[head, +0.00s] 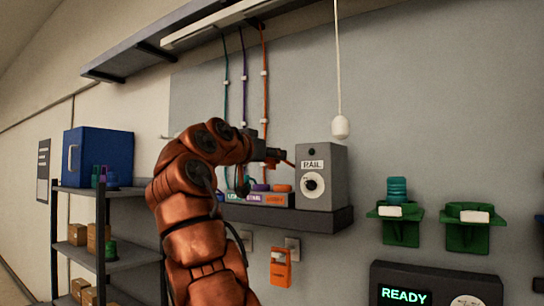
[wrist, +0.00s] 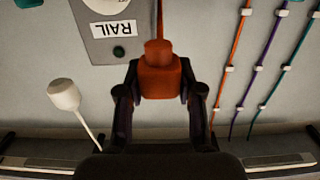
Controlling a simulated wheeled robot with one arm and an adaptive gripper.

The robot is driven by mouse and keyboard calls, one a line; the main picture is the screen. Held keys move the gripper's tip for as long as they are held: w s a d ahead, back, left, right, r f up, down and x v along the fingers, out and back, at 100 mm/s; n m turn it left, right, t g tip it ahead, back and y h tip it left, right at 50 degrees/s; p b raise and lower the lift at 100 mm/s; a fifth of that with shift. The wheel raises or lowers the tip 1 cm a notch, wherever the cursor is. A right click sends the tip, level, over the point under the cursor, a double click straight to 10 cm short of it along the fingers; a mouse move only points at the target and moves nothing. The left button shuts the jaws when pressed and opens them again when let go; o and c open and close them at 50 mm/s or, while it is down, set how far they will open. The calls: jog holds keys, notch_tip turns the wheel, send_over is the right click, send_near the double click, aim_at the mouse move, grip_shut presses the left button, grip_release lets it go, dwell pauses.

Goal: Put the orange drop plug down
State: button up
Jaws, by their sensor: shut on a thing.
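The orange drop plug (wrist: 160,80) is between the two fingers of my gripper (wrist: 159,98) in the wrist view, with a thin orange cord running from its end. In the head view my gripper (head: 275,156) is raised in front of the wall, just left of the grey RAIL box (head: 321,178). Only a bit of orange (head: 288,163) shows at its tip there. Below it, a low block (head: 258,199) with green, purple and orange labels sits on a dark shelf (head: 290,216). Purple and orange pieces show on top of that block. The plug is clear of the shelf.
Green wall holders (head: 400,229) are further right, above a dark READY panel (head: 436,286). A shelf rack with a blue box (head: 98,157) stands left. Coloured cables (head: 264,90) run down the wall.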

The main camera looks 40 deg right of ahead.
jog(key=shift+r+p, duration=0.5)
jog(key=shift+r, duration=0.3)
jog(key=shift+f, duration=0.1)
jog(key=shift+n+t, duration=0.5)
jog(key=shift+t, duration=0.2)
jog(key=shift+w+a+f, duration=0.15)
jog(key=shift+w, duration=0.55)
jog(key=shift+w+a+f, duration=0.2)
jog(key=shift+w, duration=0.45)
jog(key=shift+w+a+f, duration=0.15)
jog(key=shift+w, duration=0.55)
jog(key=shift+w+a, duration=0.15)
jog(key=shift+w, duration=0.1)
jog(key=shift+w+a+f+t+y, duration=0.1)
jog(key=shift+w+f+t+y, duration=0.1)
jog(key=shift+w+t+y, duration=0.15)
jog(key=shift+w+a+f+n, duration=0.1)
jog(key=shift+w+a+n, duration=0.05)
jog(key=shift+w+n, duration=0.2)
